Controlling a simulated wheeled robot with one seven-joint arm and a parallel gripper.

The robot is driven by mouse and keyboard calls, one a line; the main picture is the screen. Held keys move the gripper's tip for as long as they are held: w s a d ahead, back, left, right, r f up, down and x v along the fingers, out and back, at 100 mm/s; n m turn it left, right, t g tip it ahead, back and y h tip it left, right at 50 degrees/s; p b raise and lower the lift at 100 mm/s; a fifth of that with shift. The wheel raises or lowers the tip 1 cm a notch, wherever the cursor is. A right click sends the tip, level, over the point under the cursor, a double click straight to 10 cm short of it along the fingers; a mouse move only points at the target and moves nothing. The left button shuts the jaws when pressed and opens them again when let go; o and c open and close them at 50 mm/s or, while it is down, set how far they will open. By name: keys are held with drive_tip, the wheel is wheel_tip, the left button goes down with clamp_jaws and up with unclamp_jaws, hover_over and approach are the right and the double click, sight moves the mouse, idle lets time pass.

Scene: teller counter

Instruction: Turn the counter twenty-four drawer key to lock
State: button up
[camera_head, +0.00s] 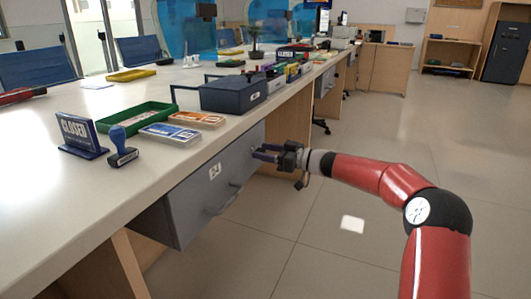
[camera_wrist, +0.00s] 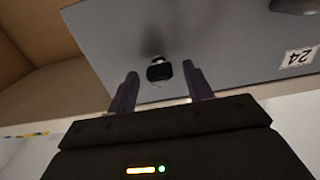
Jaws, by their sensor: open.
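The grey drawer (camera_head: 200,193) hangs under the counter with a label on its front. In the wrist view its front (camera_wrist: 215,45) fills the upper part, and the label (camera_wrist: 298,58) reads 24, upside down. The key (camera_wrist: 159,71) has a dark head and sits in the lock on the drawer front. My gripper (camera_wrist: 158,85) is open, with one finger on each side of the key and a visible gap to both. In the head view my gripper (camera_head: 266,153) is at the drawer's upper right, and the key is too small to make out there.
The drawer handle (camera_head: 222,200) is below and left of my gripper. On the counter (camera_head: 50,190) above stand a dark blue box (camera_head: 232,93), a green tray (camera_head: 135,118), a stamp (camera_head: 121,148) and a CLOSED sign (camera_head: 78,134). The floor (camera_head: 330,250) beside the drawer is clear.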

drive_tip(key=shift+w+a, duration=0.1)
drive_tip(key=shift+a, duration=0.1)
drive_tip(key=shift+c, duration=0.4)
drive_tip(key=c, duration=0.9)
